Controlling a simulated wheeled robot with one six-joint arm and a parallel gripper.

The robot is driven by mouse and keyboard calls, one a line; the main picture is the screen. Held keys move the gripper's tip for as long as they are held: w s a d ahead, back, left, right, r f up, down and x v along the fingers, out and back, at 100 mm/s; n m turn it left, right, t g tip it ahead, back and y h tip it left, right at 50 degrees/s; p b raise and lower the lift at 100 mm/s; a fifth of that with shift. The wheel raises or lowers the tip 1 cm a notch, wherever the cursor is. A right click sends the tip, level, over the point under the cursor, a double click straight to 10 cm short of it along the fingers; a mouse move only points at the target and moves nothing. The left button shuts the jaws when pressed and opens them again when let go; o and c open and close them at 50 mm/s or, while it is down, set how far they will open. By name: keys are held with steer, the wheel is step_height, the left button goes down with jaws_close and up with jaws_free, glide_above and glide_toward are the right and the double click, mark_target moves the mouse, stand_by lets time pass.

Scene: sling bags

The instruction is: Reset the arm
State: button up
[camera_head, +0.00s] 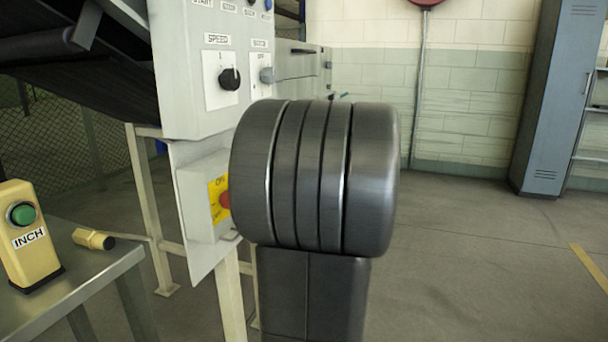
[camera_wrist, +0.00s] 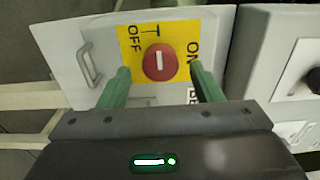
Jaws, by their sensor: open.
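My gripper (camera_wrist: 160,88) shows in the wrist view with two green fingers apart. The fingers point at a red round switch knob (camera_wrist: 160,62) on a yellow plate marked OFF and ON. The knob lies between the fingertips in the picture; I cannot tell whether either finger touches it. In the head view the red knob (camera_head: 224,199) is partly hidden behind my dark arm, and my gripper is hidden there.
A grey control panel (camera_head: 187,70) with a black SPEED knob (camera_head: 230,79) stands above the switch box. A yellow INCH box (camera_head: 30,262) sits on a metal table (camera_head: 95,287) at left. A blue locker (camera_head: 562,95) stands at the back right. Open floor lies right.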

steer(key=shift+x, duration=1.3)
steer(key=shift+d, duration=0.15)
steer(key=p+v, duration=0.3)
steer(key=v, duration=1.1)
steer(key=b+x, duration=0.3)
steer(key=x, duration=1.1)
steer(key=shift+a+r, duration=0.1)
steer(key=shift+a, duration=0.15)
steer(key=m+p, duration=1.7)
steer(key=p, duration=0.1)
steer(key=shift+s+d, duration=0.1)
steer(key=shift+f, duration=0.25)
steer(key=shift+s, duration=0.1)
